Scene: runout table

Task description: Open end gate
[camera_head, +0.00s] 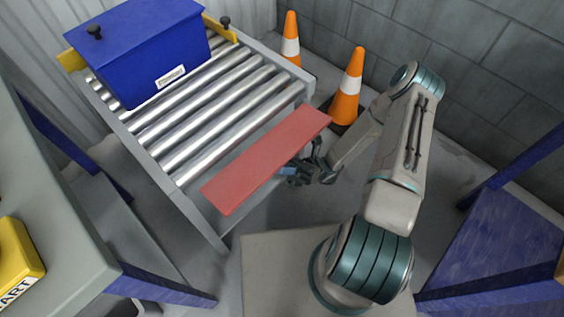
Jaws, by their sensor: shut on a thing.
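The red end gate (265,162) is a long flat panel across the near end of the roller table (167,195). Its broad face shows from above; I cannot tell its exact tilt. My gripper (304,170) is at the gate's near long edge, right of its middle. It is shut on the gate, and the gate partly hides the fingers.
A blue box (150,55) stands on the far rollers (215,108), by a yellow bar (72,60) with black knobs. Two orange cones (347,88) (291,38) stand right of the table near the block wall. A grey bench (45,200) with a yellow block (15,265) is at left.

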